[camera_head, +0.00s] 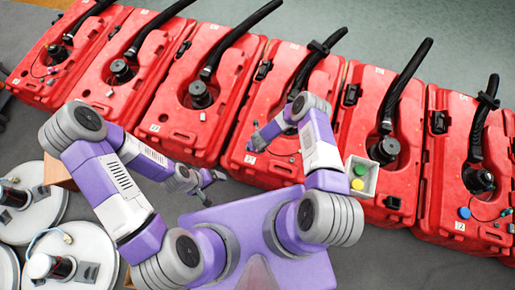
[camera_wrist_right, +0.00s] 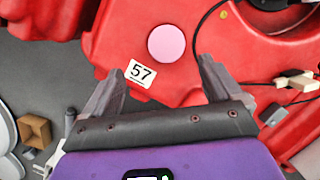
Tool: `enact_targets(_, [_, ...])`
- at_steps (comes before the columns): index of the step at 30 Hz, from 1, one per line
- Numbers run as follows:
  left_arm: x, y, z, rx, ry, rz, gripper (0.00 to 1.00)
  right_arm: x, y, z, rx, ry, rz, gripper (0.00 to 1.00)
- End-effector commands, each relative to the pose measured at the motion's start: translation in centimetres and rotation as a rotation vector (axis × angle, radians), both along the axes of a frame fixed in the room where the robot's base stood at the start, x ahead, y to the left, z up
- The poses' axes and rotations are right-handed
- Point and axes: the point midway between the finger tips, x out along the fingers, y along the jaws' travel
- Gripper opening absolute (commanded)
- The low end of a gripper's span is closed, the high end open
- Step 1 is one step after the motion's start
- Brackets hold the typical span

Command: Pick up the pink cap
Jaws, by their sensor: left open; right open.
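The pink cap (camera_wrist_right: 166,43) is a round, flat pink disc lying on a red tank (camera_wrist_right: 125,50), beside a white label marked 57. My right gripper (camera_wrist_right: 156,82) is open and empty, its two fingers pointing towards the cap, which shows beyond and between them without visible contact. In the head view my right gripper (camera_head: 258,140) is over the fourth tank from the left; I cannot make out the cap there. My left gripper (camera_head: 212,182) is open and empty, in front of the tanks.
Several red tanks with black hoses (camera_head: 230,45) stand in a row. A light box (camera_head: 347,172) with a green and a yellow cap sits right of my right arm. A blue cap (camera_head: 464,213) lies at the right. White round machines (camera_head: 90,250) stand at lower left.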

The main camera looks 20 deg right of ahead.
Motion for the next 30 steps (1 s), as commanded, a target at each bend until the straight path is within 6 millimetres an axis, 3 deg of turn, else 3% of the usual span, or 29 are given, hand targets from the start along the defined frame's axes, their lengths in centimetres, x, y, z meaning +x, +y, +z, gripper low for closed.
enact_targets(5, [0.0, 0.0, -0.6, 0.0, 0.0, 0.0, 0.92, 0.4, -0.2, -1.8, 0.015, 0.004, -0.111, 0.92])
enact_targets(18, [0.0, 0.0, -4.0, 0.0, 0.0, 0.0, 0.92, 2.0, -0.9, -7.3, 0.016, 0.003, -0.105, 0.92])
enact_targets(29, [0.0, 0.0, -4.3, 0.0, 0.0, 0.0, 0.92, 2.4, -0.9, -7.9, 0.016, 0.002, -0.103, 0.92])
enact_targets(30, [0.0, 0.0, -4.3, 0.0, 0.0, 0.0, 0.92, 2.4, -0.9, -7.9, 0.016, 0.002, -0.103, 0.88])
